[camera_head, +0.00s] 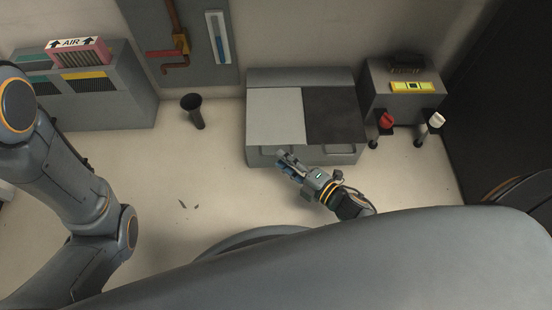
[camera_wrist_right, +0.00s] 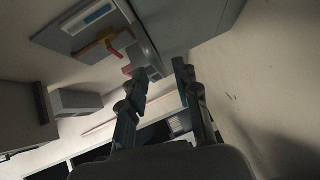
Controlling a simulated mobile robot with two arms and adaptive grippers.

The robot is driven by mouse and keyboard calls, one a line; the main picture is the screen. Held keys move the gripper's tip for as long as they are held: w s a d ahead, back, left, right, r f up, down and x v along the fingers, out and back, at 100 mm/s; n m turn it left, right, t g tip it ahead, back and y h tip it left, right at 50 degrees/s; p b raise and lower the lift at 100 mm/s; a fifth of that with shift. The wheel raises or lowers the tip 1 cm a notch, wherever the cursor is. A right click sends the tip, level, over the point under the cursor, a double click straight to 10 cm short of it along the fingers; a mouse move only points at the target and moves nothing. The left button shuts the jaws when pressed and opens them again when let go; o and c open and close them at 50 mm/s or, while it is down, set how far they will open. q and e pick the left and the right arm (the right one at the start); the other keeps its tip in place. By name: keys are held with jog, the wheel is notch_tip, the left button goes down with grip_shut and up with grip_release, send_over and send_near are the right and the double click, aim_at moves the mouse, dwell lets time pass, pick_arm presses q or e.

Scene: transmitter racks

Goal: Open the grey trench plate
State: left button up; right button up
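A low grey box stands against the wall in the middle of the head view. Its top has a light grey plate (camera_head: 275,117) on the left half and a dark section (camera_head: 335,115) on the right half. I take the light one as the grey trench plate. Whether the dark part is a recess or a panel, I cannot tell. Handles show on the box's front face. My right gripper (camera_head: 285,164) is just in front of the box's front left part. In the right wrist view its two fingers (camera_wrist_right: 160,75) stand apart with nothing between them. My left gripper is out of view.
A grey unit with a yellow level (camera_head: 412,87) and red and white knobs (camera_head: 387,120) stands right of the box. A dark flared vessel (camera_head: 194,111) stands left of it. A vented cabinet (camera_head: 120,90) is further left. Small dark scraps (camera_head: 189,204) lie on open floor.

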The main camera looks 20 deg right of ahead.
jog(key=shift+b+x, duration=0.55)
jog(key=shift+x, duration=1.2)
grip_shut()
